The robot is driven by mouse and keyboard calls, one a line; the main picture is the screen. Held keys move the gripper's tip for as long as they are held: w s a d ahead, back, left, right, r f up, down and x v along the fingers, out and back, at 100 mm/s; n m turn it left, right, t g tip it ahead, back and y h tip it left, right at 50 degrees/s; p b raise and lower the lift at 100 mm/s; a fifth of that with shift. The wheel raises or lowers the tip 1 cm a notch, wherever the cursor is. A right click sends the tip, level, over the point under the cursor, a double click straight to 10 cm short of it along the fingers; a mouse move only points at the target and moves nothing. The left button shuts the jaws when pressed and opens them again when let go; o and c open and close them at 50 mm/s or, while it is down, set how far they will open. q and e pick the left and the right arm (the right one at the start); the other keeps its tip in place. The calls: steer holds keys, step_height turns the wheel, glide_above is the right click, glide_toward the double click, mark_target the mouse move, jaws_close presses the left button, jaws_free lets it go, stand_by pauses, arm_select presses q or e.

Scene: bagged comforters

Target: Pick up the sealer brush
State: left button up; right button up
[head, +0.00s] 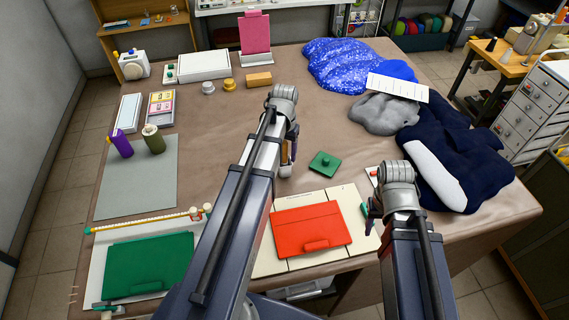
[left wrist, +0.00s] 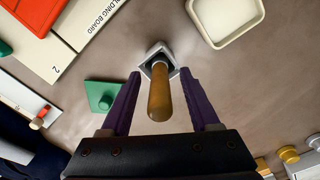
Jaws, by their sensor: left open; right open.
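What looks like the sealer brush (left wrist: 160,98), with a brown wooden handle and a square metal-edged base, shows in the left wrist view. Its handle points toward the camera, between the two purple fingers of my left gripper (left wrist: 161,74). The fingers are open, with a gap on each side of the handle. In the head view my left gripper (head: 287,157) is low over the middle of the table, and my arm hides most of the brush. My right gripper (head: 371,212) is open and empty beside the red board, near the table's right side.
A green square with a knob (head: 324,164) lies just right of my left gripper. A red board (head: 311,229) lies on the cream folding board (head: 349,198). Blue bagged comforters (head: 345,65) and dark cloth (head: 445,150) fill the right side. A pale tray (left wrist: 225,22) is near the brush.

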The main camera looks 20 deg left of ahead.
arm_select(q)
steer(key=shift+r, duration=0.1)
jaws_close()
stand_by(0.3)
